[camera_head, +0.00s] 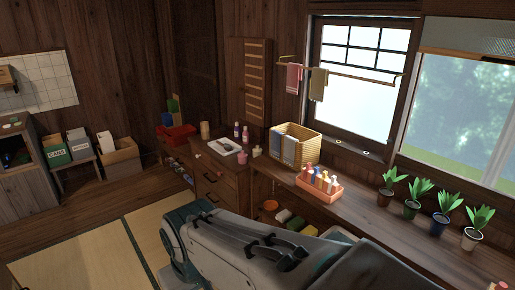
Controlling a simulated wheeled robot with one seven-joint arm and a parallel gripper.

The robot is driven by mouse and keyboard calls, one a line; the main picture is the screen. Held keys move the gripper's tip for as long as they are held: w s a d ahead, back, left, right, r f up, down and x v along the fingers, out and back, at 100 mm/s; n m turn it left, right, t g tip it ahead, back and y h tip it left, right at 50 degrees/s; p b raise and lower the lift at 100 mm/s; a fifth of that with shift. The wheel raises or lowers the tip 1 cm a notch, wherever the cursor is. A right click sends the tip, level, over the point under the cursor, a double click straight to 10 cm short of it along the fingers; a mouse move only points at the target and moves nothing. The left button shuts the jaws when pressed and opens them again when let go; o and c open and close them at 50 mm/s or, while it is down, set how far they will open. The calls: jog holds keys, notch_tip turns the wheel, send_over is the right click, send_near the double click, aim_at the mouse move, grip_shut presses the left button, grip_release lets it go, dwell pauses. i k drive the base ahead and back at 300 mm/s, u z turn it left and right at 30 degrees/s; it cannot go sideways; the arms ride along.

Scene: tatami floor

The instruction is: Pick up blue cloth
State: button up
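A wicker basket (306,148) stands on the wooden counter below the window. A blue-grey cloth (276,145) hangs over its left front side, with a greyer cloth or fold (289,151) beside it. I cannot tell whether these are one cloth or two. A pink towel (293,78) and an olive towel (318,84) hang on the rail at the window. My arm crosses the bottom of the view, in front of the counter. My gripper is not visible.
On the counter, an orange caddy of bottles (319,186) stands right of the basket, then several potted plants (411,208). Bottles (241,133) and a tray (224,147) stand left. Sponges (284,216) lie on a lower shelf. Tatami floor (85,262) is clear at left.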

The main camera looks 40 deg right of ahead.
aim_at(276, 135)
jog(key=z, duration=0.85)
jog(key=i, duration=0.35)
jog(key=z, duration=0.65)
